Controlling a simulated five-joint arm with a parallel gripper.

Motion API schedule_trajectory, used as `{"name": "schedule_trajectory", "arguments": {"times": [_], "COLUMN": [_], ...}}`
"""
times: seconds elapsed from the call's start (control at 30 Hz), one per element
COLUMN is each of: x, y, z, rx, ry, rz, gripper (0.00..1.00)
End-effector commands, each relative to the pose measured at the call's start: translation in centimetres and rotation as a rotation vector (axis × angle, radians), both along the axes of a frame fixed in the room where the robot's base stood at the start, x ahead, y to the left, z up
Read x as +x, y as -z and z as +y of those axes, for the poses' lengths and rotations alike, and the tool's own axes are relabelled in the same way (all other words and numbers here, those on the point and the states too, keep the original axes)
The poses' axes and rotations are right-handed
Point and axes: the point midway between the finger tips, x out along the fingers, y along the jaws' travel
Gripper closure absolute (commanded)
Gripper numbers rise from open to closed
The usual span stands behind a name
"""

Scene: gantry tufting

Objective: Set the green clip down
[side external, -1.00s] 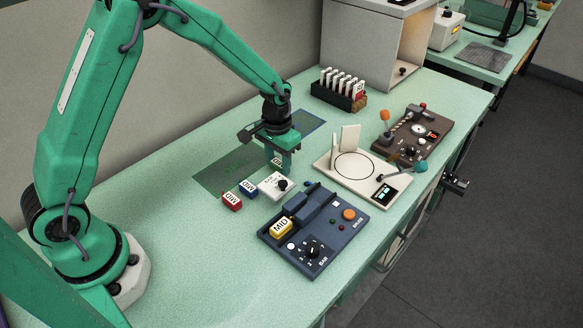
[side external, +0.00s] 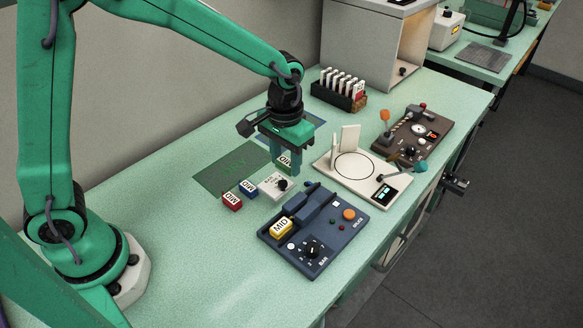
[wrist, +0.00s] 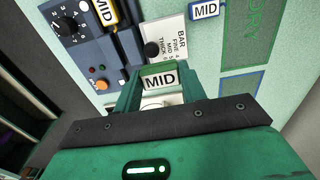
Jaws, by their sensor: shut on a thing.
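My gripper (side external: 285,168) is shut on the green clip (side external: 284,159), whose white label faces outward between the two fingers. In the wrist view, the green clip (wrist: 158,81) reads MID and sits between the fingertips of my gripper (wrist: 155,85). The side view places it beyond the white card with a black knob (side external: 268,187) and to the right of the green mat (side external: 222,172). It seems held above the bench, but the exact gap is hard to tell.
A red clip (side external: 232,202) and a blue clip (side external: 248,188) stand left of the white card. A blue box (side external: 318,260) holding a yellow clip (side external: 281,228) is in front. A cream device (side external: 354,184) with a circle is to the right. The front-left bench (side external: 190,265) is clear.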

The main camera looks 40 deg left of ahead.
Motion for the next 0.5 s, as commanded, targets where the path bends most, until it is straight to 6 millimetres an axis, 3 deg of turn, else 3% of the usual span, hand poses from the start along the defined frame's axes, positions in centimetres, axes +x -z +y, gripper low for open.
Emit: {"name": "schedule_trajectory", "arguments": {"times": [0.2,0.5], "x": [-0.8,-0.89], "y": [-0.81,-0.89], "z": [-1.11,-1.21], "rx": [0.0,0.0], "ry": [0.001,-0.001], "rz": [0.0,0.001], "gripper": [0.84,0.84]}}
